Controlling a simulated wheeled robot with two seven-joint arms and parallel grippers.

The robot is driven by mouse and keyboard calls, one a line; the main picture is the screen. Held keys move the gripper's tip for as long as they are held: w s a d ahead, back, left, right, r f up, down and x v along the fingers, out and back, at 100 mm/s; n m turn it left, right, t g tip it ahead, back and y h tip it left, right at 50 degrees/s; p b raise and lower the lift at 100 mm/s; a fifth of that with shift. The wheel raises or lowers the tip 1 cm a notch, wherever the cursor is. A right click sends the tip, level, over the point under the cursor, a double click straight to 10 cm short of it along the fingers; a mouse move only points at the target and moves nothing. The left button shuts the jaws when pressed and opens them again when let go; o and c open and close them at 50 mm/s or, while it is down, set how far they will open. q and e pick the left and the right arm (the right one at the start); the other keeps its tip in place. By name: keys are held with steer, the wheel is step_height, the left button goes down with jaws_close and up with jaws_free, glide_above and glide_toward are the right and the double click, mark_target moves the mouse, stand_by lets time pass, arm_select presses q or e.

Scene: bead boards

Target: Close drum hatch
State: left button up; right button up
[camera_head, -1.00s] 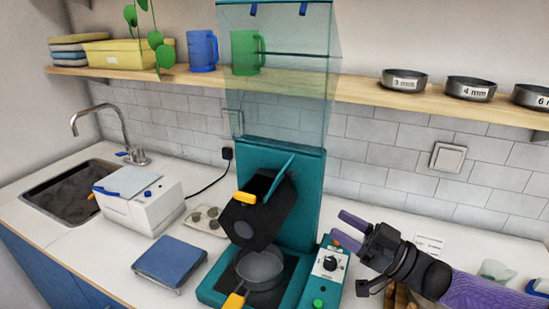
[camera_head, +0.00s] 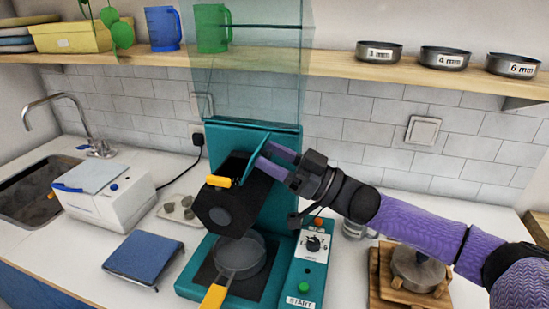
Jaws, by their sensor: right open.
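The black drum (camera_head: 226,208) hangs tilted on the front of the teal machine, with a yellow grip on its upper left side. Its thin teal hatch (camera_head: 253,158) stands raised at the drum's upper end, so it looks open. My right gripper (camera_head: 265,157) has its purple fingers pointing left, right beside the hatch. The jaws are open. I cannot tell whether a fingertip touches the hatch. My left gripper is not in view.
A pan (camera_head: 239,257) with a yellow handle sits below the drum. A control panel (camera_head: 311,255) with a knob and green button is below my right arm. A clear hopper (camera_head: 252,60) rises above. A blue pad (camera_head: 145,257) lies left.

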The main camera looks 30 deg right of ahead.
jaws_close()
steer(key=r+g+h+p, duration=0.1)
steer(key=p, duration=0.5)
steer(key=w+a+r+g+h+p, duration=0.1)
steer(key=g+h+p, duration=0.1)
steer(key=p, duration=0.4)
steer(key=w+r+g+h+p, duration=0.1)
steer(key=g+p, duration=0.1)
steer(key=p, duration=0.4)
steer(key=shift+a+r+p, duration=0.3)
steer(key=shift+r, duration=0.1)
steer(key=w+a+f+g+h+p, duration=0.1)
steer(key=w+a+f+g+h, duration=0.3)
steer(key=g+h, duration=0.6)
steer(key=g, duration=0.2)
steer(key=shift+w+g+h, duration=0.3)
steer(key=shift+w+h, duration=0.1)
steer(key=shift+a+f, duration=0.1)
jaws_free()
